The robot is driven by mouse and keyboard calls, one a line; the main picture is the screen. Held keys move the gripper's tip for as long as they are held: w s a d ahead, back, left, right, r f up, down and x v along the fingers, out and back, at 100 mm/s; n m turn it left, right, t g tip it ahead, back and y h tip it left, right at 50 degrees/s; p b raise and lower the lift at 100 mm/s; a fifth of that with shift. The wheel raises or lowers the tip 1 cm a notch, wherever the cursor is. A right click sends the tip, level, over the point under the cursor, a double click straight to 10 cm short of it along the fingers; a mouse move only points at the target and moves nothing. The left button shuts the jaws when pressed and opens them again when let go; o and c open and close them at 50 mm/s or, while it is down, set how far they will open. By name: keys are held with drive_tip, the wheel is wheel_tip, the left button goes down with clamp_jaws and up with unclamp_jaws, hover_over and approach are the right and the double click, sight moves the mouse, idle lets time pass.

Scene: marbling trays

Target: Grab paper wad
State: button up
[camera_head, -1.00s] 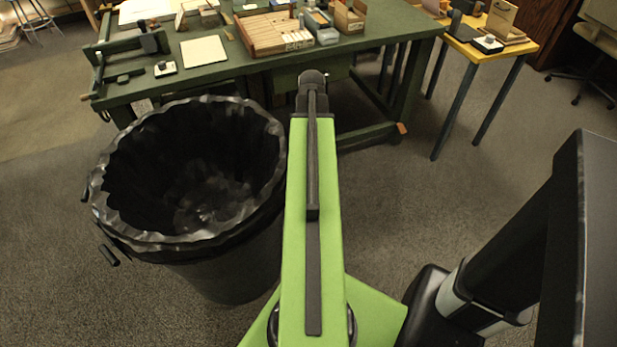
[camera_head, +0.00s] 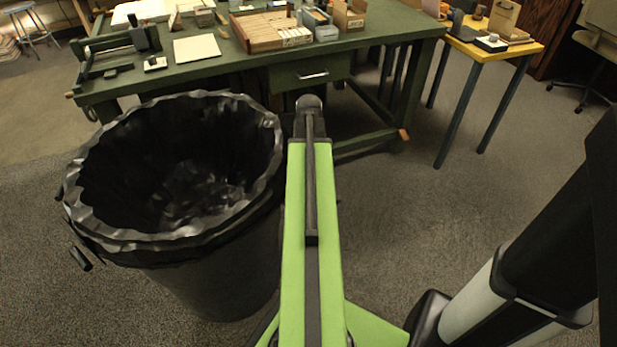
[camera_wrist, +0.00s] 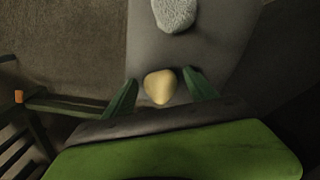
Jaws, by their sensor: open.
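In the wrist view, a pale, rough, crumpled-looking lump (camera_wrist: 175,13), which may be the paper wad, lies at the top edge on a grey surface (camera_wrist: 225,45) and is partly cut off. A smoother cream-yellow lump (camera_wrist: 160,87) shows between my gripper's dark green fingers. My gripper (camera_wrist: 161,90) is open, with one finger on each side of that lump. I cannot tell whether the fingers touch it. In the head view, my gripper and both lumps are hidden or out of sight.
A black-lined bin (camera_head: 225,265) stands to the left of my arm. A green workbench (camera_head: 365,45) with trays and boxes stands ahead. A yellow table (camera_head: 480,52) is at the back right. Carpet (camera_head: 420,215) is clear to the right.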

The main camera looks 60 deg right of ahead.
drive_tip(key=shift+r, duration=0.1)
drive_tip(key=shift+c, duration=0.4)
drive_tip(key=c, duration=1.3)
drive_tip(key=shift+c, duration=0.2)
